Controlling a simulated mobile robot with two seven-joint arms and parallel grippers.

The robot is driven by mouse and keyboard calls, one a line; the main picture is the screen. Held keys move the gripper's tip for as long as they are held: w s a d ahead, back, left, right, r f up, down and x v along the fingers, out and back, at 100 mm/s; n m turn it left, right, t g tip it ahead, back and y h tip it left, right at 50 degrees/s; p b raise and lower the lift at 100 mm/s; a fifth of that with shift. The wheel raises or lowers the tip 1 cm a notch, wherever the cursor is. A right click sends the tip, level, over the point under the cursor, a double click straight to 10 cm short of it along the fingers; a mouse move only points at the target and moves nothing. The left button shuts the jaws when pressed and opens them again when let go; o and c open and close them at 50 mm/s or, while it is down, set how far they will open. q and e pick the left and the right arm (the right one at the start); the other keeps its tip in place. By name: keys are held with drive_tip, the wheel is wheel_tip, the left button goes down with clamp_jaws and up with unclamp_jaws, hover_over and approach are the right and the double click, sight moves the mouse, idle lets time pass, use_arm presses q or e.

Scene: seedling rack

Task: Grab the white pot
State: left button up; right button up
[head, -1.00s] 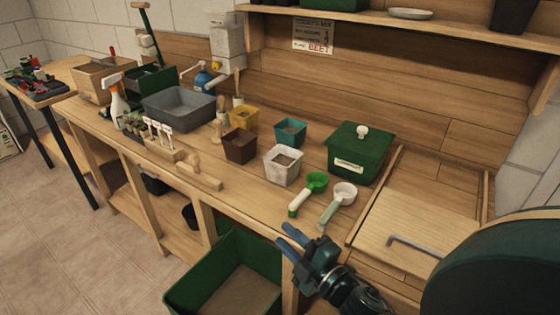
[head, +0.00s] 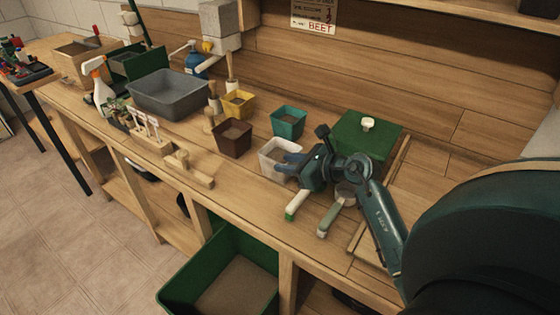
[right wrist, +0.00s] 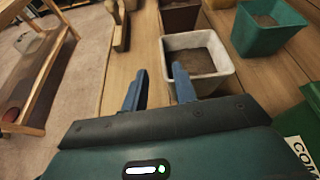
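The white pot (head: 267,166) with dark soil stands upright on the bench; in the head view my right gripper covers its right part. It also shows in the right wrist view (right wrist: 215,82). My right gripper (head: 281,163) is open at the pot. In the right wrist view its blue fingers (right wrist: 160,70) are apart, with the left finger left of the pot and the right finger overlapping the pot's near left part. Whether a finger touches the pot, I cannot tell. My left gripper is not in view.
A brown pot (head: 232,140), a teal pot (head: 288,124) and a yellow pot (head: 239,104) stand close by. A green lidded box (head: 360,132) is behind my right gripper. A green bin (head: 190,288) stands below the bench.

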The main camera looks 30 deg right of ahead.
sight(268, 159)
drive_tip(key=x, duration=0.3)
drive_tip(key=p+x, duration=0.1)
drive_tip(key=x, duration=0.3)
drive_tip(key=shift+w+d, duration=0.15)
drive_tip(key=shift+w, duration=0.2)
clamp_jaws()
